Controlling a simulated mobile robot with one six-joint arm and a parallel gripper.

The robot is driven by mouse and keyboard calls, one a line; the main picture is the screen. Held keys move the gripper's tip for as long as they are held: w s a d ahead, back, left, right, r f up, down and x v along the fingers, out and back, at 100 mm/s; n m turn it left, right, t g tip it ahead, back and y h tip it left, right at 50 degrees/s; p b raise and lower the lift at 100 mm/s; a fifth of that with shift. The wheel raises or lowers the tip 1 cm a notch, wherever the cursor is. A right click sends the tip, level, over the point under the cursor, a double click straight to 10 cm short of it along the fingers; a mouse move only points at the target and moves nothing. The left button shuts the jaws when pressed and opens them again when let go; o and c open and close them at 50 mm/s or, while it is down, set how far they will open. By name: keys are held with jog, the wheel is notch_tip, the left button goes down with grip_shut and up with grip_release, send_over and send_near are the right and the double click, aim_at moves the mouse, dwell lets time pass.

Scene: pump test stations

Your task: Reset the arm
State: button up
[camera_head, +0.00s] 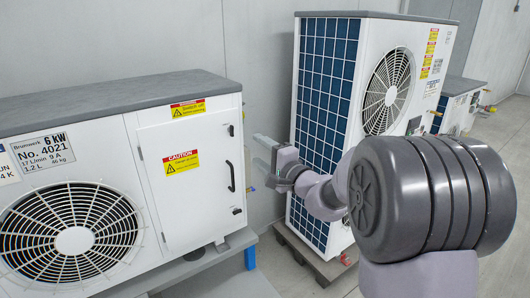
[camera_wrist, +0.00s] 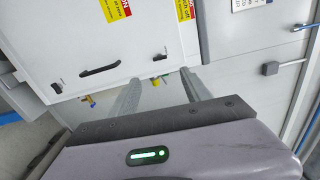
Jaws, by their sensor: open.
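My gripper (camera_head: 259,153) is in the middle of the head view, its two fingers apart and pointing left. It is in the gap between the near white pump unit (camera_head: 184,160) and the tall white unit with the blue grid side (camera_head: 325,85). Nothing is between the fingers. In the wrist view the fingers of my gripper (camera_wrist: 161,82) are spread and empty. Beyond them is a closed white door panel with a black handle (camera_wrist: 100,67). I cannot tell how far the fingertips are from it. My arm covers the lower right of the tall unit.
The near unit has a large fan grille (camera_head: 72,240), yellow caution labels (camera_head: 181,163) and a small black latch. The tall unit stands on a pallet (camera_head: 315,262). A smaller unit (camera_head: 460,105) is further back right. Grey floor is free at the far right.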

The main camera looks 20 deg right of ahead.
jog(key=s+a+n+g+y, duration=0.2)
jog(key=s+a+n+g, duration=0.25)
jog(key=s+a, duration=0.6)
jog(key=s+a+n+g+y, duration=0.2)
jog(key=s+a+n+g, duration=0.4)
jog(key=s, duration=0.7)
jog(key=s+d+f+h, duration=0.3)
jog(key=s+d+f, duration=0.1)
jog(key=s, duration=0.3)
jog(key=s+d+f+h, duration=0.3)
jog(key=s+d+h, duration=0.1)
jog(key=s, duration=0.4)
jog(key=shift+s+f+g+h, duration=0.3)
jog(key=shift+f+g, duration=0.05)
jog(key=shift+g, duration=0.1)
jog(key=shift+c, duration=0.5)
